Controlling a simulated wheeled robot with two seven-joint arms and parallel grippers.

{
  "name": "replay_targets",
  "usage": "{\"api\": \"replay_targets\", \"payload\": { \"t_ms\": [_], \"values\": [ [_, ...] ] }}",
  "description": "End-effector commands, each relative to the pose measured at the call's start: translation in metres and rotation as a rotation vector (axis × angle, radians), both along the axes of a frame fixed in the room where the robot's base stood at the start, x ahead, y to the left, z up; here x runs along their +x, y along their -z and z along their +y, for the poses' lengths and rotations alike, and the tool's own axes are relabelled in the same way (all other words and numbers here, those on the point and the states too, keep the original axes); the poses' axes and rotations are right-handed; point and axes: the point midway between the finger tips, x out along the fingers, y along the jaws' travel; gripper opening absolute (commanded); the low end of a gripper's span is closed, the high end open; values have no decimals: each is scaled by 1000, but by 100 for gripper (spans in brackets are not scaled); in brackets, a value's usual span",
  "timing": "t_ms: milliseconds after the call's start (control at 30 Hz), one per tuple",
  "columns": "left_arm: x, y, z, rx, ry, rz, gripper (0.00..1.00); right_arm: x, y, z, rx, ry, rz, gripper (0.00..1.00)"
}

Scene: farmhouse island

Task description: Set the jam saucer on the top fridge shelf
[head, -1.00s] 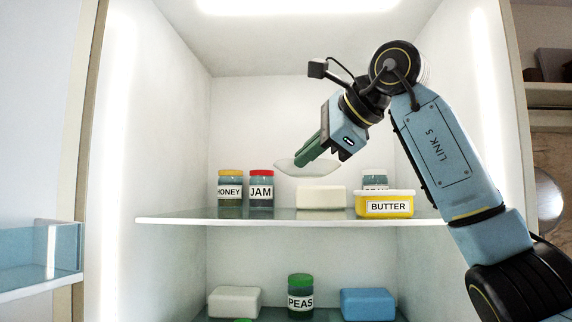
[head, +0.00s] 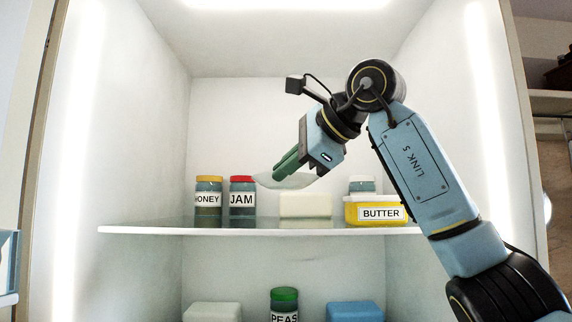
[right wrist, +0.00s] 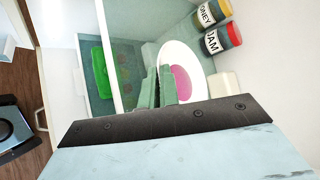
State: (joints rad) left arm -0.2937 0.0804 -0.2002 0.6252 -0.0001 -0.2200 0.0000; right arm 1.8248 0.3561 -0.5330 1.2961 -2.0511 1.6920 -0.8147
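My right gripper (head: 288,166) has its green fingers shut on the rim of the pale jam saucer (head: 268,180), inside the fridge. In the right wrist view the fingers (right wrist: 159,90) pinch the left rim of the white saucer (right wrist: 196,62), which holds a pink patch of jam (right wrist: 181,83). The saucer is in the air above the top fridge shelf (head: 250,231), looks slightly tilted in the head view, and overlaps the space right of the jam jar. Its far side is partly hidden by the fingers. My left gripper is not in view.
On the top shelf stand a honey jar (head: 208,201), a jam jar (head: 242,202), a white block (head: 305,206), a yellow butter tub (head: 362,214) and a lidded jar (head: 362,184) behind it. Below are a peas jar (head: 284,302) and a blue box (head: 354,311). The shelf's left end is bare.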

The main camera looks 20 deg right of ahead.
Motion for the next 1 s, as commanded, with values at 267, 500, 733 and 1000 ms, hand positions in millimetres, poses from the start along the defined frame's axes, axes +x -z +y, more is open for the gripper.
{"api": "replay_targets", "payload": {
  "t_ms": [267,500,733,1000],
  "values": [
    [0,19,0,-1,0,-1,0,0,26,0,-1,0,0,0],
    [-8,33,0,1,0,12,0,0,44,0,0,0,-1,0],
    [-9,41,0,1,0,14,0,0,57,0,0,1,-1,0],
    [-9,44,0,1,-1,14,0,0,61,0,-1,0,0,0]
  ]
}}
